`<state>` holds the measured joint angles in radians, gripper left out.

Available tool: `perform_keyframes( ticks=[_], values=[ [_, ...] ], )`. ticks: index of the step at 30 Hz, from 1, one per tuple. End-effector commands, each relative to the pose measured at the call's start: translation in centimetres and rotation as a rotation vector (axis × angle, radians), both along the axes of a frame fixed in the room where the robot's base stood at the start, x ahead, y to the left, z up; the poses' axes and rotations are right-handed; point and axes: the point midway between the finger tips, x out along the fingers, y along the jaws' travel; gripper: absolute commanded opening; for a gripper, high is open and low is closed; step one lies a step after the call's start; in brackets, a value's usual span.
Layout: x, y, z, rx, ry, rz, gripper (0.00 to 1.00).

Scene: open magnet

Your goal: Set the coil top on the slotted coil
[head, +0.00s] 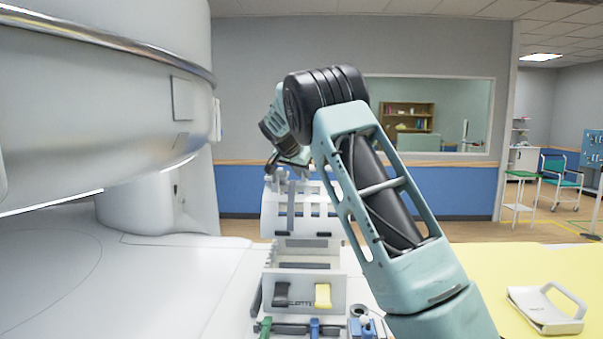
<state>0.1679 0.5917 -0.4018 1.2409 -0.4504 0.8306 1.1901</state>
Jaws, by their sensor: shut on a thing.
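The coil top (318,224), a white piece with rows of rectangular openings, is upright in the middle of the head view. My gripper (288,172) is shut on its upper left part; the fingertips are partly hidden by the arm and the piece. The slotted coil (306,293), a white box-like base, stands directly below the coil top in the picture. A black tab and a yellow tab show on its front. The coil top's lower edge appears just above or behind the slotted coil's back; I cannot tell whether they touch.
The large white magnet (95,95) overhangs the left, above a white table (70,285). Small green, blue and black parts (314,328) lie in front of the slotted coil. A white handled plate (545,312) lies on the yellow surface (500,265) at right. My arm blocks the centre right.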

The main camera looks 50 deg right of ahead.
Motion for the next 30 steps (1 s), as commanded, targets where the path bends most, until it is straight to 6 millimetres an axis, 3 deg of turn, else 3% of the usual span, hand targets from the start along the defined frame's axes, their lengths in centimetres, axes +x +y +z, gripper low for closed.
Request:
perform_keyframes(
  ticks=[11,30],
  values=[
    [0.0,-0.1,-1.5,-0.003,-0.005,0.001,0.0],
    [0.1,0.0,-7.7,-0.004,-0.005,0.002,0.0]
  ],
)
